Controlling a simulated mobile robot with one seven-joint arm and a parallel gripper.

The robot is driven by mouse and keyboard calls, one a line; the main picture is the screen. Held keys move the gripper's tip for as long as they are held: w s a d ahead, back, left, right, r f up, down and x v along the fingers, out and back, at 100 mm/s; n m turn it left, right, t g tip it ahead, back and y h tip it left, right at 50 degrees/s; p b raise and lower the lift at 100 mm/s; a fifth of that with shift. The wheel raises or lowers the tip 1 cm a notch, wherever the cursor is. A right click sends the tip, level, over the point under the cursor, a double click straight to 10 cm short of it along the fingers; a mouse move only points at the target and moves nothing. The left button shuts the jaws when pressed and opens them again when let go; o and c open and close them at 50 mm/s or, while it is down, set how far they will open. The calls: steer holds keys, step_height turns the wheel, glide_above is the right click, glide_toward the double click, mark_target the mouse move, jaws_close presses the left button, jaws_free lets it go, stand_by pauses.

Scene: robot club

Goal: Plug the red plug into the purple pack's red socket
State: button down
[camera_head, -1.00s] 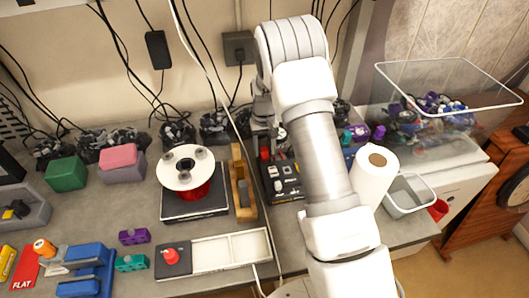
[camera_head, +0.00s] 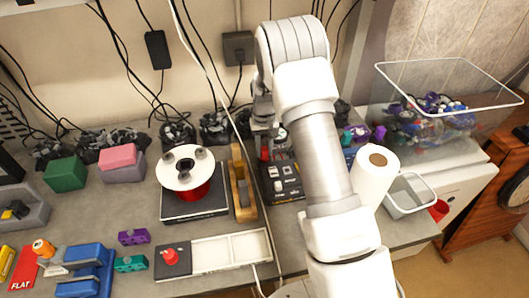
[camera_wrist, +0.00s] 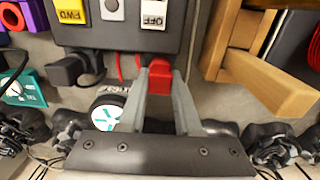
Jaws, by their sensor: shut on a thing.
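My gripper (camera_wrist: 161,80) is shut on the red plug (camera_wrist: 160,74), which sits between the fingertips at the edge of the black control box (camera_wrist: 120,38) in the wrist view. Whether the plug touches the box I cannot tell. In the head view the gripper (camera_head: 264,138) is low behind the box, partly hidden by my arm, with the red plug (camera_head: 264,154) just below it. A small purple pack (camera_head: 134,237) lies on the bench at left, well away from the gripper. Its red socket is too small to make out.
A wooden stand (camera_head: 243,185) and a red-wire spool (camera_head: 186,172) stand left of the box. A teal pack (camera_head: 131,263) and white tray (camera_head: 230,248) lie in front. A paper roll (camera_head: 374,177) stands at right. Dark cable bundles line the wall.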

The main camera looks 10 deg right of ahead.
mark_target(264, 148)
steer(key=c, duration=1.1)
jaws_free()
jaws_close()
steer(key=shift+r+p, duration=0.55)
steer(key=shift+r, duration=0.7)
steer(key=shift+r+p, duration=0.75)
steer(key=shift+r, duration=0.9)
